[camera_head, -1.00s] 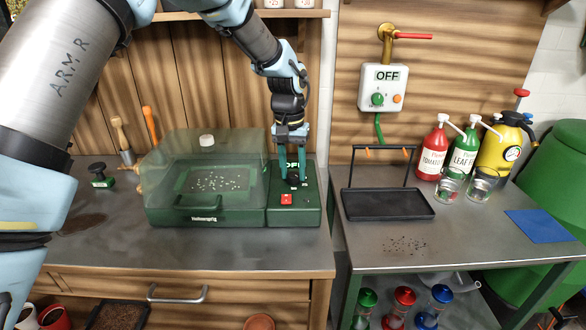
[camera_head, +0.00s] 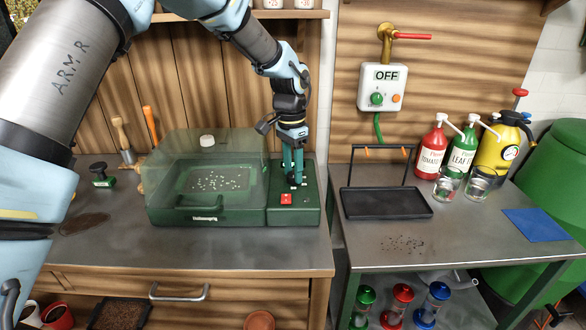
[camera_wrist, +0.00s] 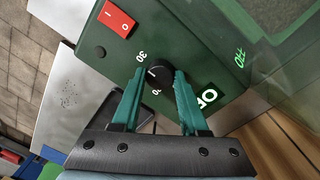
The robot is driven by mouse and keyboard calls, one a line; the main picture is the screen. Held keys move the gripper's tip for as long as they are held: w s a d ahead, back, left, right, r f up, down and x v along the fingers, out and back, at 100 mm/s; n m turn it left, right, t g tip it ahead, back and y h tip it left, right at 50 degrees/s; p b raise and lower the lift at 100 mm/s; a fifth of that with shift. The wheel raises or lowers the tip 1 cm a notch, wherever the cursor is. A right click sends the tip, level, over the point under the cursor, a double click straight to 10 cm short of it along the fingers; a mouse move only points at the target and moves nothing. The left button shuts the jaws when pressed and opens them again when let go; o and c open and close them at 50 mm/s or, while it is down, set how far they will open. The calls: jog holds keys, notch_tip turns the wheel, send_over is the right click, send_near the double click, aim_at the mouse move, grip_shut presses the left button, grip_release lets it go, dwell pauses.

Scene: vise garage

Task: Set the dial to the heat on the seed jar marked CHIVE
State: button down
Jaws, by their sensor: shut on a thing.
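The black dial (camera_wrist: 159,73) sits on the green control box (camera_head: 310,213) at the right end of the clear-lidded propagator (camera_head: 205,180). My gripper (camera_head: 292,182) points down over the box and is shut on the dial; in the wrist view its teal fingertips (camera_wrist: 160,76) hold the knob's two sides. A "30" mark shows beside the dial. The lit display (camera_wrist: 207,97) is partly covered by a finger, so its reading is unclear. White jars (camera_head: 272,3) on the shelf are cut off at the top, and no CHIVE label is readable.
A red rocker switch (camera_head: 286,198) is on the box near the dial, marked I and O in the wrist view. A black tray (camera_head: 388,204) is on the right table. A wall box (camera_head: 383,88) reads OFF.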

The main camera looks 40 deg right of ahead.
aim_at(292, 172)
dwell(0.5)
jog(key=shift+c, duration=2.2)
grip_release()
notch_tip(292, 172, up, 11)
jog(key=b, duration=0.2)
jog(key=shift+w, duration=0.3)
jog(key=shift+f, duration=0.1)
